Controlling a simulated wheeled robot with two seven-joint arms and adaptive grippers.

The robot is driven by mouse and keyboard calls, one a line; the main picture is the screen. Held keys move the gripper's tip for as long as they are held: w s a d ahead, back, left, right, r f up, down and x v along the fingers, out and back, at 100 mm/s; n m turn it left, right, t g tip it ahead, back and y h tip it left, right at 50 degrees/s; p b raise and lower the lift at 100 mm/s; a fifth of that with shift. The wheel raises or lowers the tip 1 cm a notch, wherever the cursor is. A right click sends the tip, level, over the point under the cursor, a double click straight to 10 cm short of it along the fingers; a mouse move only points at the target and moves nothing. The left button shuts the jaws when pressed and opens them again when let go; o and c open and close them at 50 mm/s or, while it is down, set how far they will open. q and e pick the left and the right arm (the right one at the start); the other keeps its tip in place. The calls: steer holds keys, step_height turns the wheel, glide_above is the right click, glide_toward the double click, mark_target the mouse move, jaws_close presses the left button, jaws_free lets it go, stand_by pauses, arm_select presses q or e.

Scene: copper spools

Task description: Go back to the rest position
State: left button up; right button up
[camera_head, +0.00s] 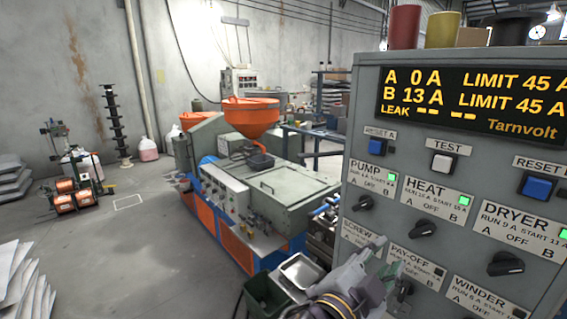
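My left gripper (393,268) is at the bottom of the head view, in front of the lower left part of the grey control panel (366,110). It covers part of the SCREW and PAY-OFF area, and I cannot tell whether it touches the panel. Its fingers are small and seen at an angle, so open or shut is unclear. I see nothing held in it. My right gripper is not in view. The panel display (470,95) reads A 0 A and B 13 A. Green lamps are lit beside the PUMP, HEAT and DRYER knobs.
An orange-hopper machine (250,115) stands left of the panel. A metal tray (302,270) and a dark green bin (268,297) are close to my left gripper. Spools (404,27) stand on the panel top. Copper spools (65,202) sit far left. The floor between is largely clear.

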arm_select(q)
steer(key=w+a+f+n+g+y, duration=0.1)
steer(key=w+a+f+n+y, duration=0.3)
steer(key=a+f, duration=0.55)
steer(key=w+a+f+n+g+y, duration=0.1)
steer(key=w+a+f+n+y, duration=0.1)
steer(key=a+f+n+y, duration=0.55)
steer(key=s+a+f+n+g, duration=0.2)
steer(key=s+a+f+g, duration=0.1)
steer(key=s+a+f, duration=0.65)
steer(key=s+a+f+n+g, duration=0.2)
steer(key=s+a+f+g, duration=0.3)
steer(key=a+f, duration=0.7)
step_height(320, 180, down, 30)
steer(key=s+a+f, duration=0.1)
steer(key=s+a, duration=0.1)
steer(key=s, duration=0.1)
steer(key=s+a+f, duration=0.2)
steer(key=s+f, duration=0.8)
steer(key=s, duration=0.1)
steer(key=s+a+f+g, duration=0.1)
steer(key=s+a+f, duration=0.1)
steer(key=s+f, duration=0.8)
steer(key=shift+s+m+y, duration=0.45)
steer(key=shift+s, duration=0.3)
